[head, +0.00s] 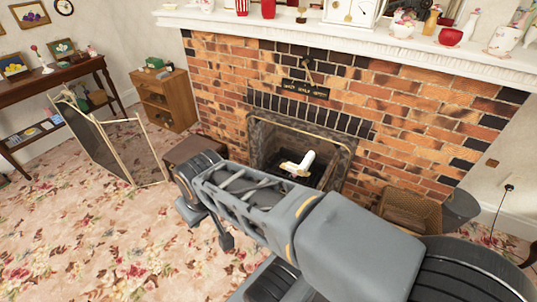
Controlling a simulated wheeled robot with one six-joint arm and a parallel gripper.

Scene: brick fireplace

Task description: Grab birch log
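A pale log with a white side and a tan cut end, which looks like the birch log (299,164), lies tilted in the opening of the brick fireplace (262,140). It rests on something dark, and its lower part is hard to make out. My arm reaches from the lower right toward the left, in front of the hearth and below the log in the picture. I cannot make out my gripper's fingers; they are hidden by the arm links or out of frame. Nothing is seen touching the log.
A wicker basket (410,212) stands right of the fireplace, near a grey bucket (461,208). A folding fire screen (100,142) stands on the floor at the left. A small wooden cabinet (166,100) is by the wall. The floral carpet (110,245) is clear at the lower left.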

